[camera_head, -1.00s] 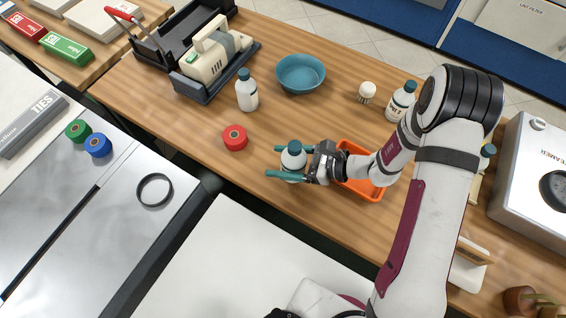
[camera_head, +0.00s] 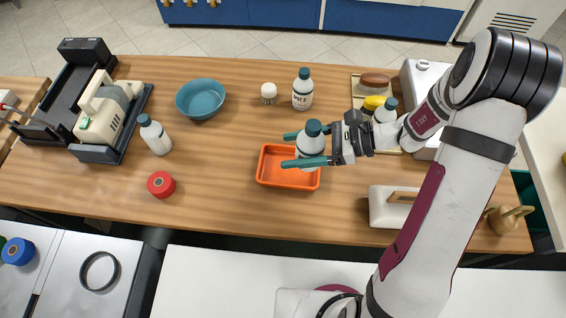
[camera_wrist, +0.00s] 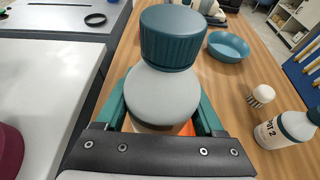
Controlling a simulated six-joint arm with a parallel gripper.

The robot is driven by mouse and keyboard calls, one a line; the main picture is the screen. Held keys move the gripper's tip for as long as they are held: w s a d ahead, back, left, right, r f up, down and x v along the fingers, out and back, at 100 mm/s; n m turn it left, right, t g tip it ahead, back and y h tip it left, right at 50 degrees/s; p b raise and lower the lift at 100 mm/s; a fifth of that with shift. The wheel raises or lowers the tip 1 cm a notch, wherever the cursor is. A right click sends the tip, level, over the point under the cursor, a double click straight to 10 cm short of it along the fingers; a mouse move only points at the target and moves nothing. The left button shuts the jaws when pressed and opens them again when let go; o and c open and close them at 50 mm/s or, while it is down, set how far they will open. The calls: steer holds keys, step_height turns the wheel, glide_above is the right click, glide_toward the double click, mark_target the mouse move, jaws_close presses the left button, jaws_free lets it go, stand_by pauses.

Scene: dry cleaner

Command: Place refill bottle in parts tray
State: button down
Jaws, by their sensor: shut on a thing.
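A white refill bottle with a dark teal cap (camera_head: 312,146) is upright between the teal fingers of my gripper (camera_head: 308,149). The gripper is shut on it. In the wrist view the bottle (camera_wrist: 168,85) fills the middle, with a finger on each side. The orange parts tray (camera_head: 270,166) lies on the wooden table, below and behind the bottle in the head view. The bottle overlaps the tray's right part, and its base is hard to make out. I cannot tell whether it touches the tray floor.
A labelled bottle (camera_head: 302,90) and a white brush (camera_head: 269,93) stand behind the tray. Another white bottle (camera_head: 155,136), a red roll (camera_head: 161,184) and a teal bowl (camera_head: 201,98) are to the left. A white block with a wooden handle (camera_head: 390,208) sits right.

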steer(key=w+d+m+t, duration=0.2)
steer(key=d+m+t, duration=0.1)
steer(key=d, duration=0.4)
steer(key=x, duration=0.4)
steer(key=f+x, duration=0.1)
steer(key=x, duration=0.7)
steer(key=shift+s+d+f, duration=0.2)
steer(key=shift+s+f, duration=0.1)
steer(key=shift+f, duration=0.15)
glide_above(279, 158)
steer(key=s, duration=0.3)
steer(key=shift+w+d+f, duration=0.1)
steer(key=shift+f, duration=1)
steer(key=shift+w+f, duration=0.1)
steer(key=shift+f, duration=1)
steer(key=shift+f, duration=0.1)
